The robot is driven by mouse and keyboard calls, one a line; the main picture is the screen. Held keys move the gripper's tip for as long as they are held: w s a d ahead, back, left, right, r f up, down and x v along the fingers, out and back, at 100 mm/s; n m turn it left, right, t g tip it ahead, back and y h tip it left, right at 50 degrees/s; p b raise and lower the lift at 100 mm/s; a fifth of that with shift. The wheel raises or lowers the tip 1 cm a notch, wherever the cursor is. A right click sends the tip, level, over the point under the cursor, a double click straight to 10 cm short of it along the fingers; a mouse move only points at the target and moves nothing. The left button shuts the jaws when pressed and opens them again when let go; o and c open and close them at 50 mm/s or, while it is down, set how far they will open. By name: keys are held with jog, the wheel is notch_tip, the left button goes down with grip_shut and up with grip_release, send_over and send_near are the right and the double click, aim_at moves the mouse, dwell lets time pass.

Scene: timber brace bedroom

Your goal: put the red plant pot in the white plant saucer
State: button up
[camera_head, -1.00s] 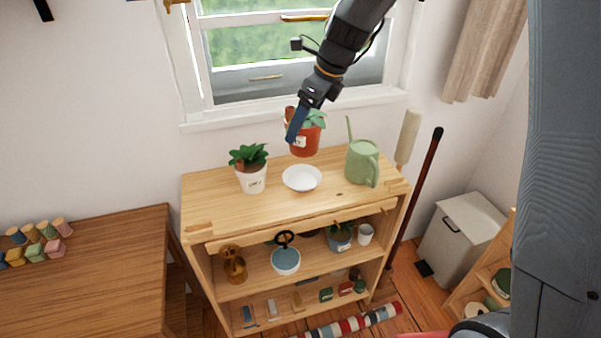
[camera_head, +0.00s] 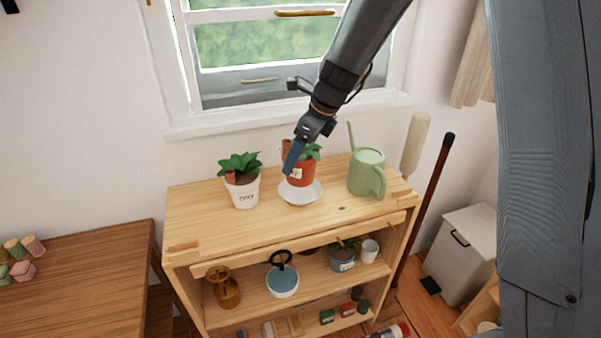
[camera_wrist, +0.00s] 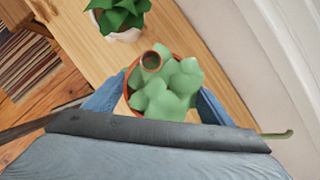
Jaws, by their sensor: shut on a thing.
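The red plant pot (camera_head: 304,175) holds a green plant and has a white label. My gripper (camera_head: 291,158) is shut on the pot near its rim. The white plant saucer (camera_head: 299,194) is on the shelf top, and the pot appears directly over it, upright. I cannot tell whether the pot's base touches the saucer. In the wrist view the red pot (camera_wrist: 133,101) is between the two blue fingers, its plant seen from above, and it hides the saucer.
A white pot with a plant (camera_head: 244,192) stands left of the saucer, and a green watering can (camera_head: 367,173) stands close on the right. The front of the wooden shelf top (camera_head: 250,228) is clear. The window is behind.

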jog(key=shift+f, duration=2.6)
jog(key=shift+f, duration=0.1)
jog(key=o, duration=1.7)
